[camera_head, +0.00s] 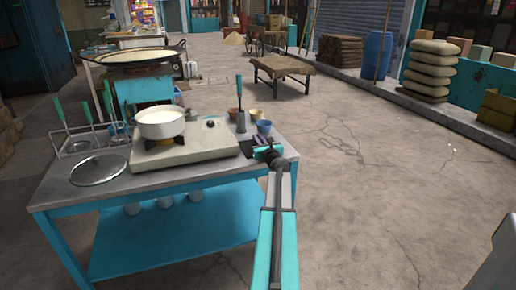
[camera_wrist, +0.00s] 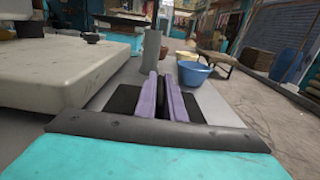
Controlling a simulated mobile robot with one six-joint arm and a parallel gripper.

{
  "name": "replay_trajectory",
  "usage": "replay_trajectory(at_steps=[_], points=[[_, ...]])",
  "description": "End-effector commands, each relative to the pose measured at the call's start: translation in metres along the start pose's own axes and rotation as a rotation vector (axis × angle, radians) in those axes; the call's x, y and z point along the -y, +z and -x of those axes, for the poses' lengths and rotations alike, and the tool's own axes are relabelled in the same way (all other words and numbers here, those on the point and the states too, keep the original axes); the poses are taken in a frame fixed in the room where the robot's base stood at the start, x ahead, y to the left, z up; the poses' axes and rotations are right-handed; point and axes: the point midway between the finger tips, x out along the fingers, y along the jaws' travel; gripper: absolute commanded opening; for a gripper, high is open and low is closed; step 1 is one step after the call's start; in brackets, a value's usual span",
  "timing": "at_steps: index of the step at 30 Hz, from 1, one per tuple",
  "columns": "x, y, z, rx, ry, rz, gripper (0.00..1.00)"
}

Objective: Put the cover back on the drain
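My gripper (camera_head: 266,150) is low over the right end of the steel table (camera_head: 60,194). In the wrist view its two purple fingers (camera_wrist: 163,98) are close together with a narrow dark gap. I cannot tell whether they pinch something thin. A flat black patch (camera_wrist: 124,98) lies under and on both sides of the fingers; it also shows left of my gripper in the head view (camera_head: 246,148). I cannot tell whether this patch is the drain opening or its cover. No separate drain cover can be made out.
A stove (camera_head: 200,146) with a white pot (camera_head: 160,124) stands left of my gripper. A grey cylinder (camera_wrist: 152,48) with a green handle and a blue cup (camera_wrist: 193,73) stand just beyond the fingers. A round mesh strainer (camera_head: 98,170) lies at the table's left. The floor right is open.

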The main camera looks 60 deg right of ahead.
Motion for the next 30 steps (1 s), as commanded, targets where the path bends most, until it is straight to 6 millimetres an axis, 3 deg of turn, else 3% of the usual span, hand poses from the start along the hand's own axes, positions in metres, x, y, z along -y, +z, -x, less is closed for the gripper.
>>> replay_trajectory(at_steps=[17,23,30], points=[[0.000,0.007,0.000,0.002,0.001,0.000,0.00],[0.000,0.027,0.000,0.002,0.000,0.001,0.00],[0.000,0.065,0.000,0.003,0.000,0.001,0.00]])
